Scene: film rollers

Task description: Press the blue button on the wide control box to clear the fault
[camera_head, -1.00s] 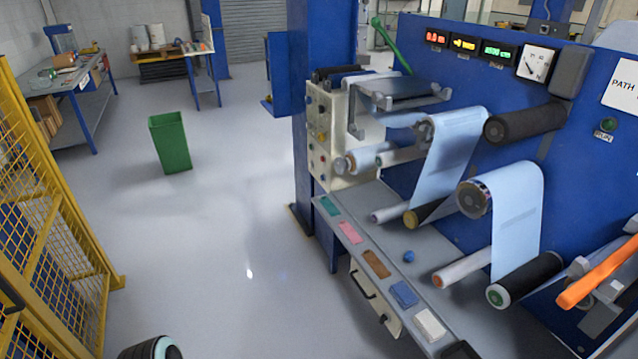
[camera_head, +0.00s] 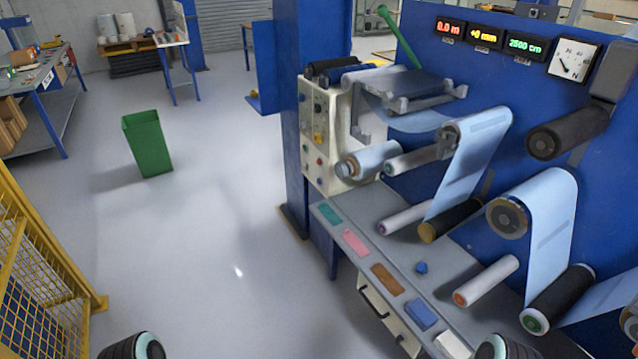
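A cream control panel (camera_head: 319,135) with several small buttons and knobs stands upright on the blue machine, facing left. I cannot tell whether this panel is the wide control box. Dark rounded parts of my two arms show at the bottom edge, left of centre and right of centre. Neither gripper's fingers are in view.
Several film rollers with pale blue film (camera_head: 472,160) stick out from the machine above the ledge. Coloured pads lie along the ledge's front. A green bin (camera_head: 147,145) stands on open floor. A yellow mesh fence (camera_head: 40,285) is at lower left.

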